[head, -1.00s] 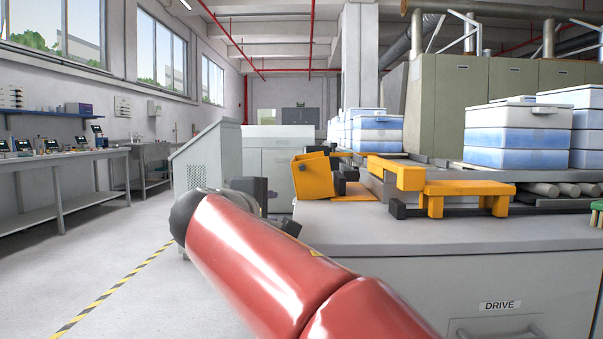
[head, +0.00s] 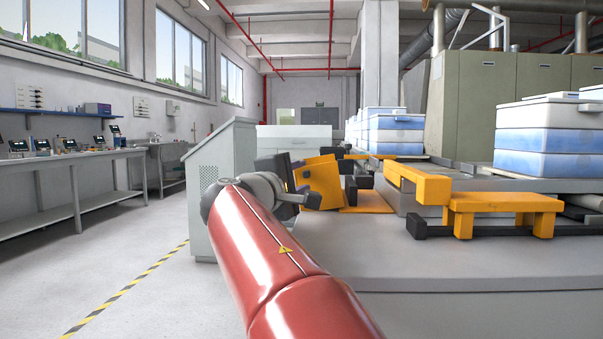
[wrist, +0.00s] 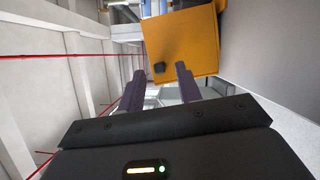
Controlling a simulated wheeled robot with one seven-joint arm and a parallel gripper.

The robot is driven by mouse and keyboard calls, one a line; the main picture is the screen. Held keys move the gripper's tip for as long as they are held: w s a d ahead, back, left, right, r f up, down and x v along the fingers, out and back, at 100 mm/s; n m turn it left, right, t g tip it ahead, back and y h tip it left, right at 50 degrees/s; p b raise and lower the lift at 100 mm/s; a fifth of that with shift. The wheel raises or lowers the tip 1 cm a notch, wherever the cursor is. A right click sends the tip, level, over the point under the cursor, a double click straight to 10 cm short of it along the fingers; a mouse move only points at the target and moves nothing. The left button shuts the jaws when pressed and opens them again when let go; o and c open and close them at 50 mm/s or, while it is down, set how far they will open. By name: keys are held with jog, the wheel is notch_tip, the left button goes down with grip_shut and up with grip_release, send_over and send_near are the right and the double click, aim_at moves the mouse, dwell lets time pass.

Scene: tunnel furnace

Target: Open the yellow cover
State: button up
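The yellow cover (head: 323,186) stands tilted on the grey counter, beside a flat yellow plate (head: 366,198). In the wrist view the yellow cover (wrist: 190,42) fills the top middle, with a small dark knob on its face near the lower left corner. My gripper (head: 299,173) is at the cover's left side in the head view, partly overlapping it. In the wrist view the two purple fingers of my gripper (wrist: 160,68) are apart, with nothing seen held between them. Their tips lie near the cover's lower edge; I cannot tell whether they touch it.
A yellow bench-like bracket (head: 490,205) on black bars stands on the counter (head: 350,250) to the right. Blue and white boxes (head: 545,140) stand on the line behind. A grey cabinet (head: 220,160) stands behind my arm. The floor at left (head: 130,250) is clear.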

aim_at(324, 164)
jog(key=shift+w+d, duration=0.25)
jog(key=shift+w, duration=0.3)
grip_shut()
jog(key=d+r+m+g, duration=0.1)
jog(key=d+r+m, duration=0.1)
jog(key=shift+d+r+m+p, duration=0.1)
jog(key=shift+d+m+p, duration=0.05)
jog(key=shift+m+p, duration=0.2)
jog(key=shift+d+r+m+y, duration=0.15)
jog(key=shift+d+m+y, duration=0.15)
jog(key=shift+m, duration=0.15)
